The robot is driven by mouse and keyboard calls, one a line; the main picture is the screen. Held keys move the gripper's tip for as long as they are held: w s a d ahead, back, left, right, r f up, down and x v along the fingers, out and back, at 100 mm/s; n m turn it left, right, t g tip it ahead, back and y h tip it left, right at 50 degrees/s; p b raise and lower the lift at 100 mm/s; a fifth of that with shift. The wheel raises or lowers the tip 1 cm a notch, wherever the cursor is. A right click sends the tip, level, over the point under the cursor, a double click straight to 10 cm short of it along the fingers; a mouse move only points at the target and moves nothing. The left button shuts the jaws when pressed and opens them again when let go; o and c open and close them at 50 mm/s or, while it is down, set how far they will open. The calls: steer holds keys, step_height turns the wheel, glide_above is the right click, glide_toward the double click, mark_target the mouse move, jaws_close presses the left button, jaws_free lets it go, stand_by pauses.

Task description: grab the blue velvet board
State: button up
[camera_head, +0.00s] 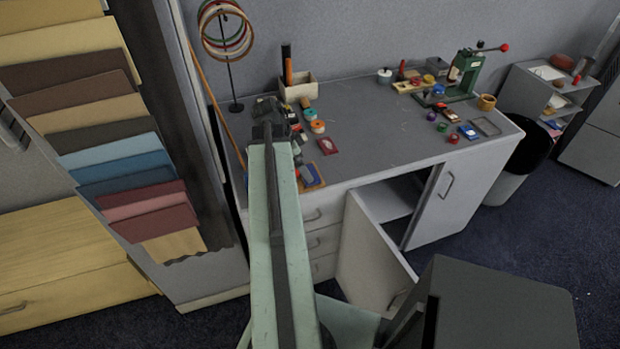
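A small blue board with a tan-orange edge (316,182) lies near the front left edge of the grey worktop. It is likely the blue velvet board, but its cloth is too small to tell. A grey thing covers part of it, and my arm hides some of its left side. My pale green arm reaches up from the bottom of the view to the left end of the worktop. My dark gripper (268,112) is at its far end, beyond and left of the board. Its fingers are too dark and small to make out.
The grey worktop (375,125) is clear in the middle. Tape rolls (317,126) and a red card (328,146) lie near the board. A hoop stand (233,80) rises behind my gripper. A cabinet door (370,262) hangs open below. Fabric swatches (115,160) hang at left.

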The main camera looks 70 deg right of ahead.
steer(key=b+x, duration=0.3)
steer(key=x, duration=0.1)
steer(key=shift+f, duration=0.15)
steer(key=c, duration=1.3)
steer(key=shift+r+p, duration=0.3)
steer(key=shift+p, duration=0.05)
step_height(320, 180, up, 10)
steer(key=p, duration=0.9)
steer(key=shift+p, duration=0.4)
